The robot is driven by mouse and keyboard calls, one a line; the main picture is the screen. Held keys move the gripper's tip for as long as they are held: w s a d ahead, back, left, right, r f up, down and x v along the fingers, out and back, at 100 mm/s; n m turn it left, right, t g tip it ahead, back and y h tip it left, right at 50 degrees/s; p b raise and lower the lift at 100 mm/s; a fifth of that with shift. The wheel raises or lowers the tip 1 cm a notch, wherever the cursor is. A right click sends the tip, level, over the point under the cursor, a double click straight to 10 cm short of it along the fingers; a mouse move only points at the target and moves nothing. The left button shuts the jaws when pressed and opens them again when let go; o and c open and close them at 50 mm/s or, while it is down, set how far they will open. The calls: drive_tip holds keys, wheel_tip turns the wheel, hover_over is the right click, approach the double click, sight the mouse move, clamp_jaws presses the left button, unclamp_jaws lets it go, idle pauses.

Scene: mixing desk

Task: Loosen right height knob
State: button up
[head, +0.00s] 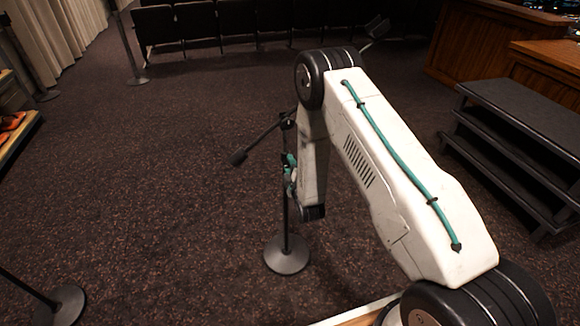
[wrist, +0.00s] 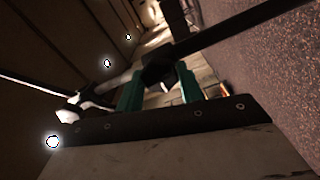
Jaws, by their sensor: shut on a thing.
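The right stand is a black microphone stand with a round grey base (head: 287,254), an upright pole (head: 284,215) and a tilted boom ending in a dark cylinder (head: 238,157). My gripper (head: 290,173) is at the upper part of the pole, below the boom joint. In the wrist view its teal fingers flank a dark block on the pole, which looks like the height knob (wrist: 158,74). My gripper (wrist: 160,80) is shut on it. Fine detail of the knob is too dark to see, and whether it is loose cannot be told.
Another round stand base (head: 62,304) is at the lower left, and a further stand (head: 136,78) is at the back left. Dark steps (head: 520,130) and a wooden desk (head: 475,45) are on the right. Dark seats (head: 205,25) line the back.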

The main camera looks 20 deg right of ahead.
idle(0.5)
drive_tip(key=o, duration=1)
drive_tip(key=shift+s, duration=0.1)
drive_tip(key=s, duration=0.7)
drive_tip(key=shift+s, duration=0.35)
